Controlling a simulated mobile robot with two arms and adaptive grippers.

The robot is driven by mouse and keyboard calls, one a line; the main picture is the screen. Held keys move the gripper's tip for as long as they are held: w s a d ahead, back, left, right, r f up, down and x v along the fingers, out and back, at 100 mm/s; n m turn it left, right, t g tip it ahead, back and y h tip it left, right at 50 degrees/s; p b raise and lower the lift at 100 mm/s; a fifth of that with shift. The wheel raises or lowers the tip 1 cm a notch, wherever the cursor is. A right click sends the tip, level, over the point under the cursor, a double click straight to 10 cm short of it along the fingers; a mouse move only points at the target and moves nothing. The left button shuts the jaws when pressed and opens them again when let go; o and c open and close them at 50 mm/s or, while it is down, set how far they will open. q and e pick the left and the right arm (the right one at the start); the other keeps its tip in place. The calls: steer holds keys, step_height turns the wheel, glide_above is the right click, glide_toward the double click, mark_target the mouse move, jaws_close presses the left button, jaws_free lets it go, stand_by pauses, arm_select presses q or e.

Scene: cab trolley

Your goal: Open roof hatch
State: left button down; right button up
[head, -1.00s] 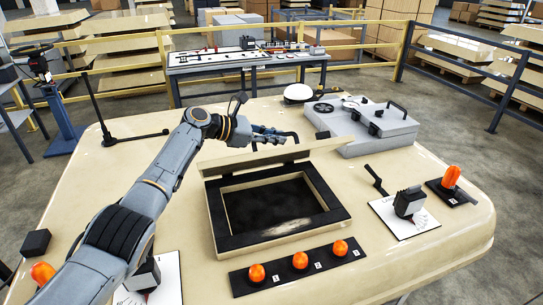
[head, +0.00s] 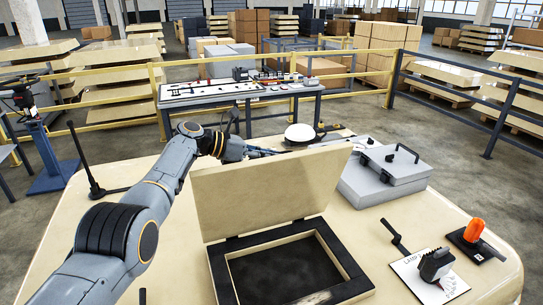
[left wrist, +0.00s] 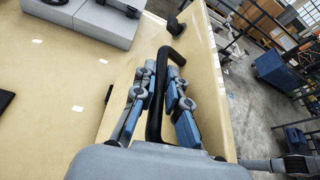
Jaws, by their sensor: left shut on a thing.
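The roof hatch lid (head: 265,192) is a beige panel standing tilted up at the back of its black-rimmed frame (head: 355,283). The opening inside the frame is dark. My left arm reaches over from the left, and its gripper is mostly hidden behind the raised lid in the head view. In the left wrist view my left gripper (left wrist: 167,92) is shut on a black bent handle (left wrist: 155,110), with a blue-grey finger on each side of it. The handle stands at the edge of the beige lid. My right gripper is in no view.
A grey case (head: 385,175) with black handles sits right of the lid. A white dome (head: 299,133) stands behind it. A lever panel (head: 430,275) and an orange knob (head: 473,230) are at right. Yellow railings and a control table (head: 235,92) stand behind.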

arm_select(q)
steer(key=shift+w+a, duration=0.1)
steer(key=shift+w, duration=0.1)
stand_by(0.3)
steer(key=c, duration=1.7)
jaws_free()
steer(key=shift+o, duration=0.2)
steer(key=shift+w+f, duration=0.1)
steer(key=shift+f, duration=0.05)
steer(key=v, duration=1.2)
steer(key=shift+w, duration=0.15)
